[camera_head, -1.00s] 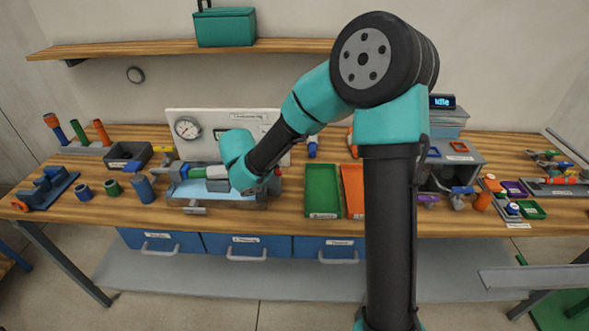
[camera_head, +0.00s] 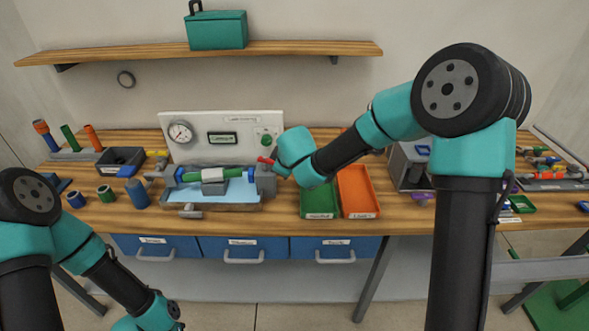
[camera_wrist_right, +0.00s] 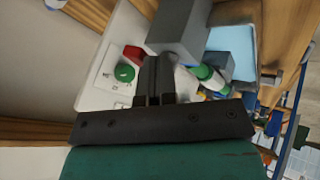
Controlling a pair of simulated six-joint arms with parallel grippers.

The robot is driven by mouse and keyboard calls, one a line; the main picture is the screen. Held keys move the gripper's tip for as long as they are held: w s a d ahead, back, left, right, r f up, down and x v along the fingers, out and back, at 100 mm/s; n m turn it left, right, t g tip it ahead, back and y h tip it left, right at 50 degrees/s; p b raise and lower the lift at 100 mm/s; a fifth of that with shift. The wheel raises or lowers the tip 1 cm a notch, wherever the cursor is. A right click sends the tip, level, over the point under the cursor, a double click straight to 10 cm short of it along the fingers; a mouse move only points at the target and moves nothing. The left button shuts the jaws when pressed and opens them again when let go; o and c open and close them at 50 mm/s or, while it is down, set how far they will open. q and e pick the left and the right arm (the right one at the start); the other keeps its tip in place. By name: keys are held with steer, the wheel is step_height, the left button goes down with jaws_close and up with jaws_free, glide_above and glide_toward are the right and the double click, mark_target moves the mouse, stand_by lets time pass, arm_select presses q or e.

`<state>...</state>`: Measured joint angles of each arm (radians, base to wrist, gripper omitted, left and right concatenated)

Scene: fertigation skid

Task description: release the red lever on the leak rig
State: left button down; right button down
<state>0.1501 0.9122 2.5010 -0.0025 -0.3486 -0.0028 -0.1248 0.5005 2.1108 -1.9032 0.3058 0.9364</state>
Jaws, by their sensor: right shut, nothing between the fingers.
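The leak rig has a white back panel (camera_head: 200,118) and a blue-grey tray holding a green pipe (camera_head: 235,172) in a grey clamp. The red lever (camera_head: 265,161) is at the rig's right end, on a grey block (camera_head: 265,180). In the right wrist view the red lever (camera_wrist_right: 133,53) shows just left of my fingertips, beside a grey block (camera_wrist_right: 180,32). My right gripper (camera_wrist_right: 153,65) is shut and empty, close to the lever; I cannot tell whether they touch. My left arm is at the lower left, its fingers outside the frame.
The panel carries a gauge (camera_head: 181,132), a small display (camera_head: 222,138) and a green knob (camera_head: 266,139). A green bin (camera_head: 320,213) and an orange bin (camera_head: 357,190) stand right of the rig. Blue and green cylinders (camera_head: 138,193) stand left of it.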

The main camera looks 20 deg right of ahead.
steer(key=shift+w+d+n+y, duration=0.3)
steer(key=shift+w+d+n, duration=0.2)
steer(key=shift+w+d, duration=0.45)
steer(key=shift+d, duration=0.1)
